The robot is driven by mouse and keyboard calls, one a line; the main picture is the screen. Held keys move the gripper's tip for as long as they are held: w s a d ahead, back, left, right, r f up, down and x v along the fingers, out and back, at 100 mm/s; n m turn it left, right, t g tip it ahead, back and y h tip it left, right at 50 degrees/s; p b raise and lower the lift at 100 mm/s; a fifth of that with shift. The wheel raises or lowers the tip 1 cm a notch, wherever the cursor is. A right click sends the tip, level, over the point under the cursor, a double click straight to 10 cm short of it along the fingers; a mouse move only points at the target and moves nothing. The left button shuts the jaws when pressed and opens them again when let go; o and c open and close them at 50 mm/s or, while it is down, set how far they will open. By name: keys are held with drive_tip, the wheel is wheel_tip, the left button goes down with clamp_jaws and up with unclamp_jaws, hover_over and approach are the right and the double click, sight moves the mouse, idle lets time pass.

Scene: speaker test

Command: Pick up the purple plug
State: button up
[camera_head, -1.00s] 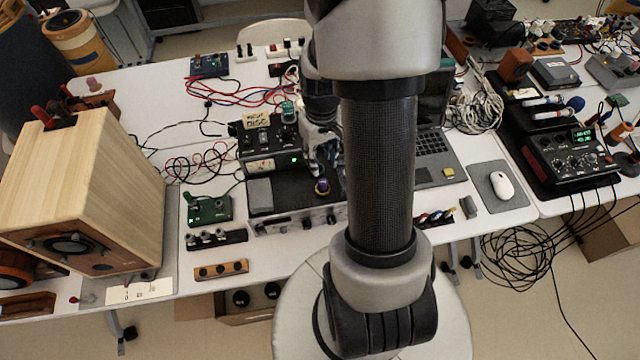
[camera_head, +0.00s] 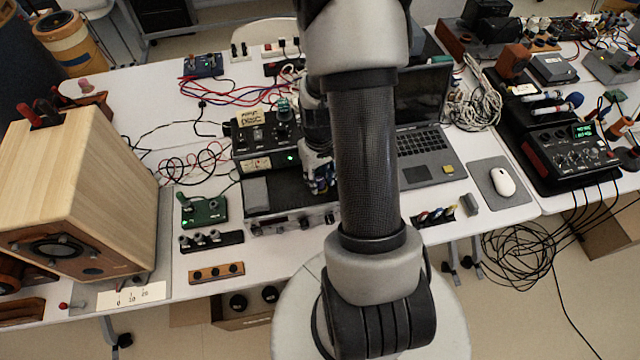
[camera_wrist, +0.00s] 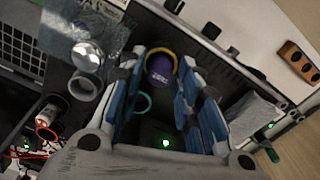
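The purple plug (camera_wrist: 160,68) shows in the wrist view with a yellow ring around it and small pale lettering on it. It stands on the dark top of an audio unit (camera_head: 285,192). My gripper (camera_wrist: 163,58) is open, with one blue-padded finger on each side of the plug. A narrow gap seems to show beside it, but I cannot tell whether a finger touches it. In the head view my gripper (camera_head: 321,186) is over the unit's top and hides the plug.
A black unit with knobs (camera_head: 262,145) stands just behind. A laptop (camera_head: 425,150) is at the right, a green switch box (camera_head: 204,210) and a wooden speaker (camera_head: 85,190) at the left. A clear container with a silver cap (camera_wrist: 87,55) stands near my fingers.

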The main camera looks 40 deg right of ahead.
drive_tip(key=shift+c, duration=0.5)
drive_tip(key=c, duration=0.6)
drive_tip(key=shift+r, duration=0.15)
